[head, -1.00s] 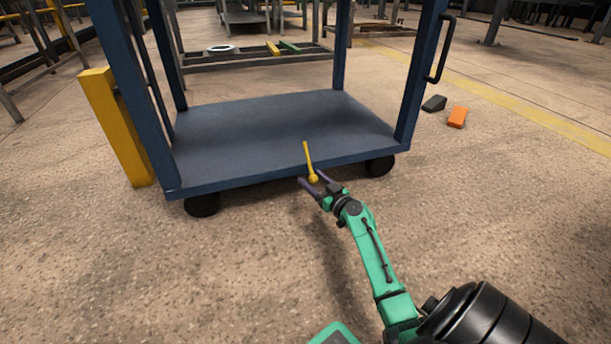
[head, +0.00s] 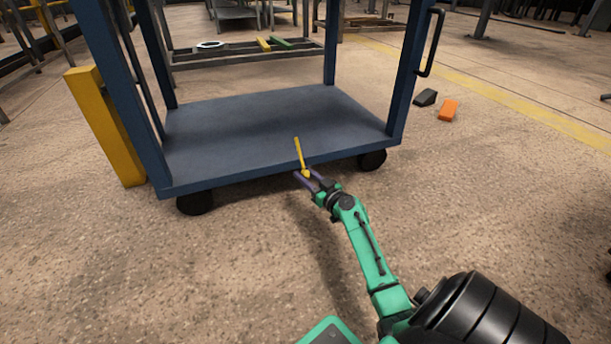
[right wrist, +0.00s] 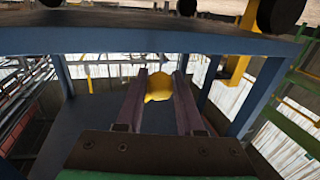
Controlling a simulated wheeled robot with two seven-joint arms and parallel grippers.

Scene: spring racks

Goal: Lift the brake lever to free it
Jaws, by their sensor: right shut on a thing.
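The brake lever (head: 299,153) is a thin yellow bar at the front edge of the blue cart (head: 260,130). It stands up with a slight lean to the left, its lower end at my right gripper. My right gripper (head: 306,174) is at the cart's front edge, shut on the lever's lower end. In the right wrist view the lever's rounded yellow end (right wrist: 158,86) lies between the two dark fingers (right wrist: 160,75). How the lever joins the cart is hidden. My left gripper is not in view.
A yellow post (head: 108,130) stands close by the cart's left side. A dark wedge (head: 426,97) and an orange block (head: 448,110) lie on the floor to its right. Black wheels (head: 195,203) sit under the deck. The floor in front is clear.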

